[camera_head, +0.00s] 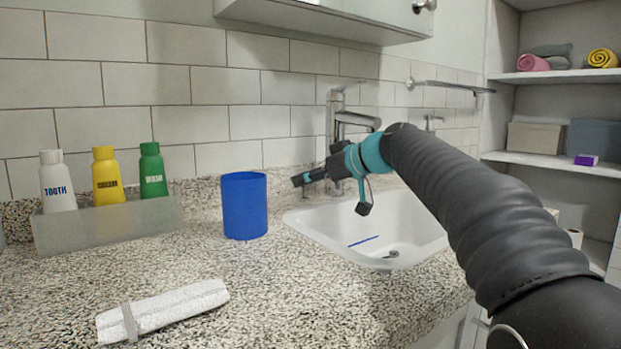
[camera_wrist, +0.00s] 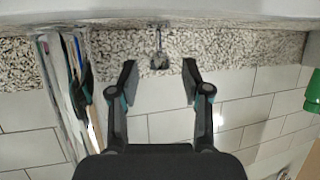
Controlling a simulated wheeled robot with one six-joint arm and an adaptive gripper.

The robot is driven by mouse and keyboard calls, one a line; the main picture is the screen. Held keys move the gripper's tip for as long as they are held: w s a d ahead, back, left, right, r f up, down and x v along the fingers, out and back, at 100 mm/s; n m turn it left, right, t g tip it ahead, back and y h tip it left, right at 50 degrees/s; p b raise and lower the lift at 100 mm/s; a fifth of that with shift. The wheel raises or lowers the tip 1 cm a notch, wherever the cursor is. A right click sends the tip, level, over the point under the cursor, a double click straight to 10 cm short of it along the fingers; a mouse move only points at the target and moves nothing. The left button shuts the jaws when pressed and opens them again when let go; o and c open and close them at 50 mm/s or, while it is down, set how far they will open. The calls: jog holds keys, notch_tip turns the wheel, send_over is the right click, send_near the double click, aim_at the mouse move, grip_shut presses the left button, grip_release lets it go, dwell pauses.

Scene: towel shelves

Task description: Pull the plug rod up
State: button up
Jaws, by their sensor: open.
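The plug rod (camera_wrist: 159,40) shows in the wrist view as a thin rod with a dark knob (camera_wrist: 160,63), in front of the speckled backsplash. My gripper (camera_wrist: 160,75) is open, with one finger on each side of the knob in that view. The fingers look apart from the knob, and nothing is held. In the head view my gripper (camera_head: 303,180) is beside the chrome faucet (camera_head: 338,110), over the rear left of the sink. The rod cannot be made out there. The faucet also shows large at the left of the wrist view (camera_wrist: 62,95).
The white sink (camera_head: 315,222) holds a thin blue item (camera_head: 363,241) near the drain (camera_head: 391,254). A blue cup (camera_head: 244,205) stands left of my gripper. A tray (camera_head: 105,230) with several bottles and a rolled towel (camera_head: 175,307) lie farther left. A tiled wall (camera_head: 190,75) is behind.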

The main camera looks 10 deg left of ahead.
grip_shut()
jog(key=shift+r+p, duration=0.75)
jog(key=shift+r, duration=0.6)
grip_release()
jog(key=shift+d, duration=0.1)
jog(key=v, duration=1.1)
jog(key=shift+s+d+r, duration=0.2)
jog(key=shift+d+r, duration=0.05)
jog(key=shift+d, duration=0.05)
